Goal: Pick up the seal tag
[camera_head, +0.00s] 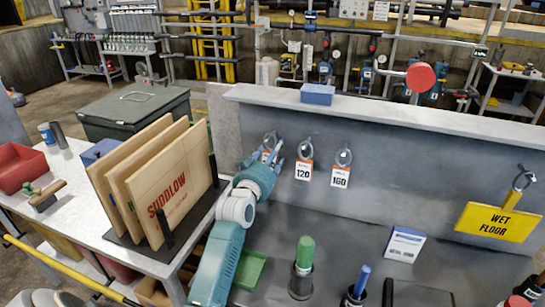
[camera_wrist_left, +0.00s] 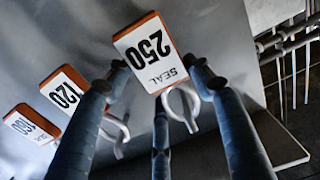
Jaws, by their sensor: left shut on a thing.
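The white and orange seal tag marked 250 (camera_wrist_left: 150,55) shows in the left wrist view with its metal ring (camera_wrist_left: 182,105), between my finger ends. My left gripper (camera_head: 268,155) is at the grey back panel, closed on the 250 tag. Its fingers also show in the left wrist view (camera_wrist_left: 157,72). In the head view my fingers mostly hide this tag. Tags marked 120 (camera_head: 303,170) and 160 (camera_head: 341,177) hang from rings on the panel to the right. My right gripper is in neither view.
Wooden boards (camera_head: 172,185) stand in a rack left of my left arm. A yellow wet floor sign (camera_head: 497,222) hangs at the right. A green-topped tool (camera_head: 305,252) and a blue-topped one (camera_head: 361,281) stand below. A blue box (camera_head: 317,94) sits on the panel's top ledge.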

